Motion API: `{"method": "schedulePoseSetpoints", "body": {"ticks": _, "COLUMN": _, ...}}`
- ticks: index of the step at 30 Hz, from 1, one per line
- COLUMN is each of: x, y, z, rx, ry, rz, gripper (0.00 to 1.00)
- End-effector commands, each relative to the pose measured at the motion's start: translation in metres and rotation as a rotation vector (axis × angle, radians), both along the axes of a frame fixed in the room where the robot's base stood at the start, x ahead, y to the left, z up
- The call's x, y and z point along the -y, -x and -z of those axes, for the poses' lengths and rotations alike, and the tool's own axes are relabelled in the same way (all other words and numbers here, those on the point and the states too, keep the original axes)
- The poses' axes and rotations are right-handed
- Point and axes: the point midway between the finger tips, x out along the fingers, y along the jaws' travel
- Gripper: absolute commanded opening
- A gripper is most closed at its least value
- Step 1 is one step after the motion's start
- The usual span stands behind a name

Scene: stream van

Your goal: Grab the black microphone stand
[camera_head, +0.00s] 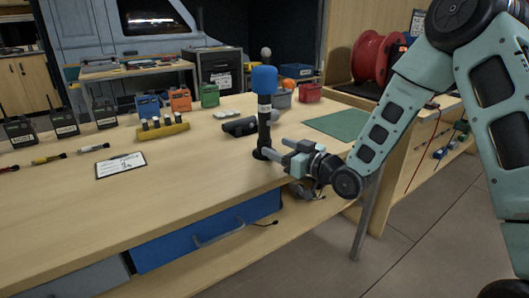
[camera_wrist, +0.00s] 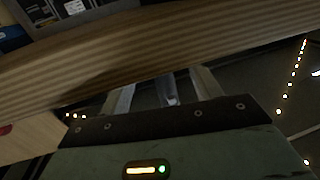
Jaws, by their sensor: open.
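I cannot tell whether the fingers touch the stand. In the wrist view, the two grey fingers of my gripper (camera_wrist: 163,92) are apart below the bench edge; the stand cannot be made out there.
The workbench (camera_head: 205,160) has a card (camera_head: 121,165), a yellow battery holder (camera_head: 162,132) and several radios behind and left. A dark device (camera_head: 239,127) lies just behind the stand. A green mat (camera_head: 338,123) lies to the right. A blue drawer (camera_head: 207,232) is below the front edge.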

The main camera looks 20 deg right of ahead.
Motion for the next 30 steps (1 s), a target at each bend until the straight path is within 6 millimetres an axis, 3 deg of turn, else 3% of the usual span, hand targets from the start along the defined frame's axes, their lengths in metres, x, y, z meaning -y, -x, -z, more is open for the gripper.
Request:
{"method": "schedulePoseSetpoints", "body": {"ticks": 9, "x": -0.019, "y": -0.037, "z": -0.003, "rx": 0.002, "ry": -0.001, "rz": -0.001, "gripper": 0.63}}
{"method": "schedulePoseSetpoints", "body": {"ticks": 17, "x": -0.020, "y": -0.039, "z": -0.002, "rx": 0.000, "ry": 0.000, "rz": -0.001, "gripper": 0.63}}
{"method": "schedulePoseSetpoints", "body": {"ticks": 23, "x": -0.020, "y": -0.039, "z": -0.002, "rx": 0.000, "ry": 0.000, "rz": 0.000, "gripper": 0.12}}
{"method": "schedulePoseSetpoints", "body": {"ticks": 30, "x": -0.020, "y": -0.039, "z": -0.004, "rx": 0.003, "ry": -0.001, "rz": -0.001, "gripper": 0.12}}
